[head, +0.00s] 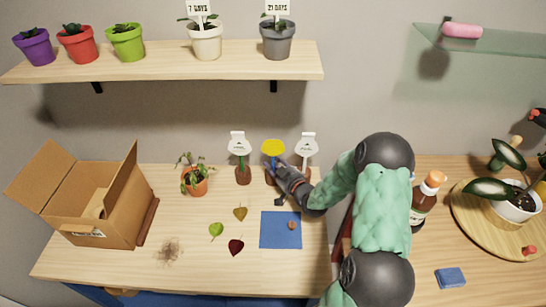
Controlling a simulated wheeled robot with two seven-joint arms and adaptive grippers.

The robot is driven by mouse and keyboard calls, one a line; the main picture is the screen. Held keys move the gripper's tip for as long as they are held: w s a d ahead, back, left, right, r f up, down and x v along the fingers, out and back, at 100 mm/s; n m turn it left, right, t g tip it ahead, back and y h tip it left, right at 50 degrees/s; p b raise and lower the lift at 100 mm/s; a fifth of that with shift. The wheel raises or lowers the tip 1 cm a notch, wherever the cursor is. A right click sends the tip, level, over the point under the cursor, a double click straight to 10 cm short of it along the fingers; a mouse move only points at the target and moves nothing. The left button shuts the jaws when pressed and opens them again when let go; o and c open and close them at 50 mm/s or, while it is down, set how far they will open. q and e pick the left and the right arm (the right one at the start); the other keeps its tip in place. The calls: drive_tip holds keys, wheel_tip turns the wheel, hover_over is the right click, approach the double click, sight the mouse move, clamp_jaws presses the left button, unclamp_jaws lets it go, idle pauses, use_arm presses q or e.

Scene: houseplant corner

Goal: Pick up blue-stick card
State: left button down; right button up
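The blue-stick card (273,147) has a yellow oval head on a blue stick and stands upright at the back of the table, between two white-headed cards. The left one (238,145) has a green stick; the right one (305,145) has a reddish-brown stick. My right gripper (277,168) is at the blue stick, just below the yellow head, and hides much of the stick and its base. The finger gap is too small and covered to tell whether it grips the stick. My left gripper is out of view.
A potted plant (195,181) and an open cardboard box (99,205) are left. A brown bottle (424,205) stands right of my arm. A shelf (160,63) with pots hangs above.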

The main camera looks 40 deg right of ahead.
sight(275, 149)
drive_tip(key=c, duration=0.6)
drive_tip(key=shift+r, duration=0.1)
clamp_jaws()
drive_tip(key=shift+r+p, duration=0.55)
drive_tip(key=shift+r, duration=0.25)
wheel_tip(275, 149, up, 6)
drive_tip(key=p, duration=0.3)
drive_tip(key=shift+p, duration=0.35)
drive_tip(key=s+a, duration=0.2)
drive_tip(key=s, duration=1.4)
wheel_tip(275, 149, up, 7)
drive_tip(key=s+p, duration=0.2)
drive_tip(key=p, duration=0.4)
drive_tip(key=shift+f, duration=0.15)
